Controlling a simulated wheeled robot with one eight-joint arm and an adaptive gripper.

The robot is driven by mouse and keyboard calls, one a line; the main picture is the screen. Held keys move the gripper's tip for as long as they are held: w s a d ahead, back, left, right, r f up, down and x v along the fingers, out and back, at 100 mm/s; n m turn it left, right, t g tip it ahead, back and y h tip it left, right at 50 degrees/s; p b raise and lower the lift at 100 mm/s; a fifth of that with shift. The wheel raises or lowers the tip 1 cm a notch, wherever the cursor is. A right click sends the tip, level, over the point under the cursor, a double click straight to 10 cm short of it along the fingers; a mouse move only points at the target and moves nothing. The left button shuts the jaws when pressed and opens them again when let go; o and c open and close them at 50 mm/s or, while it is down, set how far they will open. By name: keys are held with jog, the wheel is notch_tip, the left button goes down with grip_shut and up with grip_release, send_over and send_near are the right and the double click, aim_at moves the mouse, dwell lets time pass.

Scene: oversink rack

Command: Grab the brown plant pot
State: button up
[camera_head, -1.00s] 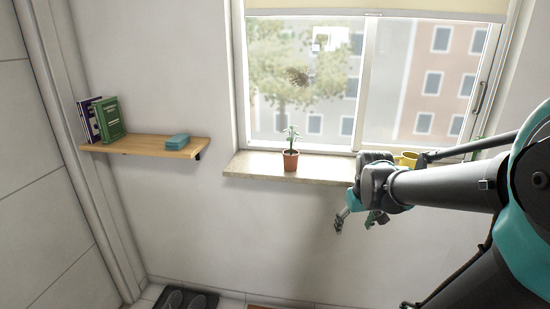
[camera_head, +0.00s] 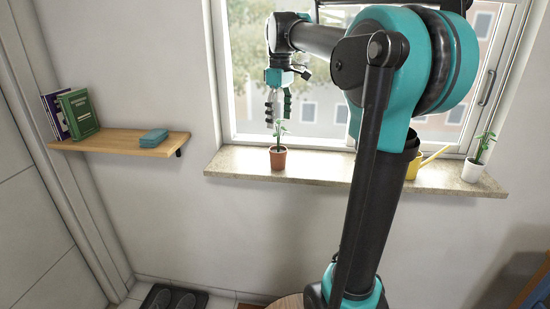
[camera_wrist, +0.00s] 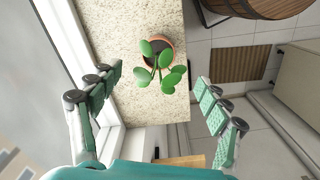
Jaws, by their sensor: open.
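The brown plant pot (camera_head: 277,158) stands upright on the window sill (camera_head: 235,160) with a small green plant in it. My gripper (camera_head: 278,110) is above the plant, pointing down, with its fingers apart and nothing between them. In the wrist view, my gripper's fingers (camera_wrist: 160,112) spread to the left and right of the plant, and the pot (camera_wrist: 149,52) shows beneath the green leaves, nearer the top of the picture. The leaves hide part of the pot there. I see no contact between fingers and pot.
The window glass is close behind the sill. A yellow watering can (camera_head: 428,160) and a white potted plant (camera_head: 474,168) stand farther right on the sill. A wooden shelf (camera_head: 115,142) with books (camera_head: 78,113) and a teal box (camera_head: 154,138) is on the left wall. A wooden barrel (camera_wrist: 265,8) shows in the wrist view.

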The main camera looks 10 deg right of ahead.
aim_at(278, 150)
notch_tip(278, 150, down, 9)
jog(key=shift+r, duration=0.15)
jog(key=shift+w+a+f, duration=0.1)
jog(key=shift+w+f, duration=0.05)
jog(key=shift+f, duration=1.15)
jog(key=shift+w+a+f, duration=0.1)
jog(key=shift+f, duration=1.2)
jog(key=c, duration=1.4)
jog(key=shift+c, duration=0.2)
